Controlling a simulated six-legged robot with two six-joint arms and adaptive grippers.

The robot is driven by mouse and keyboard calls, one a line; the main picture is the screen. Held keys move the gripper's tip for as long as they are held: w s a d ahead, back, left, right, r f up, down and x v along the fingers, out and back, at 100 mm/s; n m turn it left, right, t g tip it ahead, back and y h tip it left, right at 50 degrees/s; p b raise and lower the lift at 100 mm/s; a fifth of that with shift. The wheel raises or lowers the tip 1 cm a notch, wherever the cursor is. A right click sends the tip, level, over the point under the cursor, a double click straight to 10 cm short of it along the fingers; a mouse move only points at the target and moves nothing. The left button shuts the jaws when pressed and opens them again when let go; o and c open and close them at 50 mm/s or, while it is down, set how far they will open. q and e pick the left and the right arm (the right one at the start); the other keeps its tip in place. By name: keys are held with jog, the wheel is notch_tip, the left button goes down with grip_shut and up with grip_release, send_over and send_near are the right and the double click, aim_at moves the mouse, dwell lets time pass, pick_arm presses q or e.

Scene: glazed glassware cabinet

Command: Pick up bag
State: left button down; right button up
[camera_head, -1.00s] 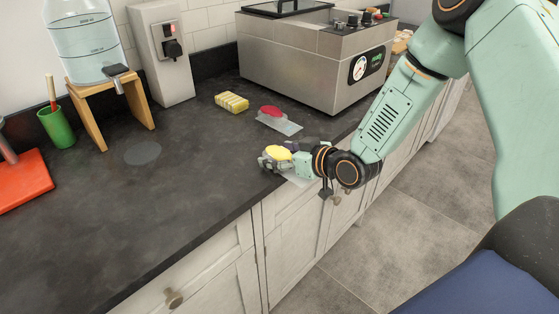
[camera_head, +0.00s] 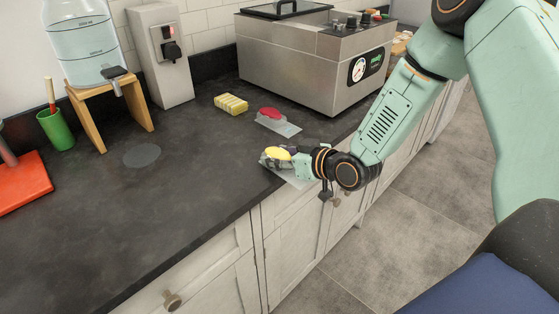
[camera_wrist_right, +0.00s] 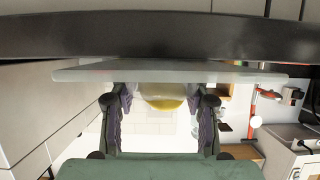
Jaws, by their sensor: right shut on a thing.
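A clear flat bag with a yellow round part (camera_head: 277,153) is at the counter's front edge, its clear sheet (camera_head: 297,181) reaching out past the edge below my gripper. My right gripper (camera_head: 275,160) is shut on this bag. In the right wrist view the yellow part (camera_wrist_right: 163,103) shows between the two dark fingers of my right gripper (camera_wrist_right: 160,105), with the pale sheet (camera_wrist_right: 80,73) stretching across in front of them. A second clear bag with a red part (camera_head: 270,112) lies flat on the counter behind. My left gripper is not in view.
A steel machine (camera_head: 300,65) stands behind the bags. A yellow sponge (camera_head: 231,104) lies left of the red-part bag. A wooden stand (camera_head: 92,120) holds a water bottle (camera_head: 80,45). The counter's front middle (camera_head: 170,200) is clear.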

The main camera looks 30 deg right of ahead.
aim_at(279, 155)
jog(key=shift+a+r, duration=0.1)
jog(key=shift+r, duration=0.1)
notch_tip(279, 155, up, 8)
jog(key=shift+r+p, duration=0.25)
jog(key=shift+p, duration=0.8)
jog(key=shift+r, duration=0.35)
jog(key=shift+s+a+f, duration=0.1)
jog(key=shift+s+a, duration=0.1)
jog(key=shift+a, duration=0.05)
jog(key=s+a+f+n+g+y+b, duration=0.2)
jog(key=s+a+f+n+y+b, duration=0.1)
jog(key=s, duration=0.4)
jog(key=s+a+f+n+g+y+b, duration=0.2)
jog(key=s+a+f+n+y+b, duration=0.1)
jog(key=s+f, duration=0.4)
jog(key=a+f+n+b, duration=0.1)
jog(key=a, duration=0.1)
jog(key=shift+s+a+g+y, duration=0.2)
jog(key=shift+a+g+y, duration=0.1)
jog(key=shift+a+g, duration=0.1)
jog(key=shift+d, duration=0.1)
